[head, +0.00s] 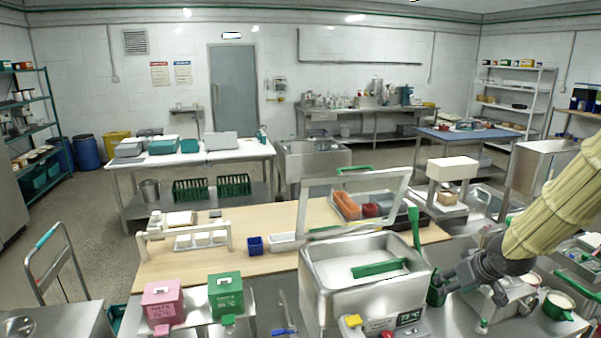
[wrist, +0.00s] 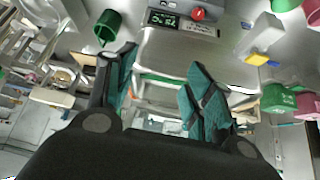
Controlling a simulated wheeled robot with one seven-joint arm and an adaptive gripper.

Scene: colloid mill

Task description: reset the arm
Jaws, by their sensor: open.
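My gripper (head: 447,284) is at the lower right of the head view, at the end of my arm in its pale yellow cover. It is beside the right side of the steel machine (head: 330,290) with the raised clear lid. In the wrist view the two teal-padded fingers of my gripper (wrist: 160,90) are spread apart with nothing between them. The machine's control panel with a red knob (wrist: 198,13) shows beyond the fingers. A green cup (wrist: 107,27) is near the left finger in the wrist view.
A pink box (head: 163,303) and a green box (head: 226,297) stand left of the machine. A wooden-topped table (head: 185,265) with a blue cup (head: 255,245) lies behind. A green-rimmed pot (head: 558,306) is at the lower right. The floor at left is clear beyond a cart (head: 60,262).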

